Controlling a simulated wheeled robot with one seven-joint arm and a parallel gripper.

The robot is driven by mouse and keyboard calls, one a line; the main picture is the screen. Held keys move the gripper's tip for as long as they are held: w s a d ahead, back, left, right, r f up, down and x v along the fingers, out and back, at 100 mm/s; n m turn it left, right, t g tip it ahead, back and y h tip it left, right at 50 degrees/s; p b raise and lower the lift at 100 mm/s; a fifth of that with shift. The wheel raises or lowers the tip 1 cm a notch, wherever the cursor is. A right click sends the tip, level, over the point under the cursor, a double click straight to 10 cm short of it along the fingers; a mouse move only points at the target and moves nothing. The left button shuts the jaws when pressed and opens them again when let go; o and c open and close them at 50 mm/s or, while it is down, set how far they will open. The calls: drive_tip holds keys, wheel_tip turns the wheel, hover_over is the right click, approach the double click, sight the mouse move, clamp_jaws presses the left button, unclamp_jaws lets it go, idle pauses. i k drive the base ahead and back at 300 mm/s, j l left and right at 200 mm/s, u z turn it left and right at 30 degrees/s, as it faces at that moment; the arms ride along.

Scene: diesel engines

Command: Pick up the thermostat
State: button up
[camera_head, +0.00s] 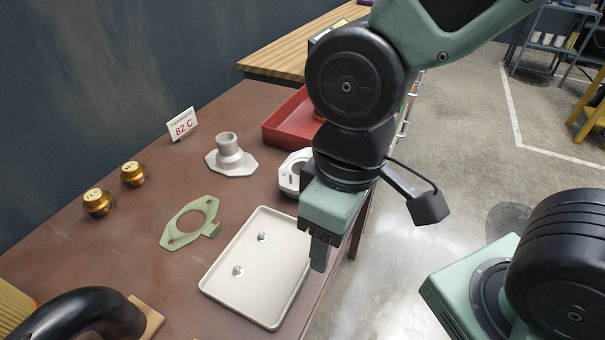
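Two brass-coloured thermostats stand on the brown bench at the left: a nearer one (97,203) and a farther one (133,174). Both have dark marks on their tops, too small to read surely. A white card (182,124) with "82 C" in red stands behind and to the right of them. My gripper (319,256) points down over the right edge of the cream tray, well to the right of both thermostats. Its fingers overlap in this view, so their opening is hidden. I see nothing held in it.
The cream tray (240,290) holds two small bolts. A green gasket (190,223), a grey flanged housing (230,157), another grey metal part (291,172) and a red bin (282,125) are on the bench. A black curved pipe (85,312) lies at the near left.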

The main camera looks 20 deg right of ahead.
sight(134, 172)
drive_tip(key=i+l+u, duration=0.1)
drive_tip(key=i+u, duration=0.15)
drive_tip(key=u, duration=0.25)
drive_tip(key=i+l+u, duration=0.2)
drive_tip(key=u, duration=0.25)
drive_tip(key=i+l+u, duration=0.2)
drive_tip(key=u, duration=0.3)
drive_tip(key=i+l+u, duration=0.1)
drive_tip(key=l+u, duration=0.4)
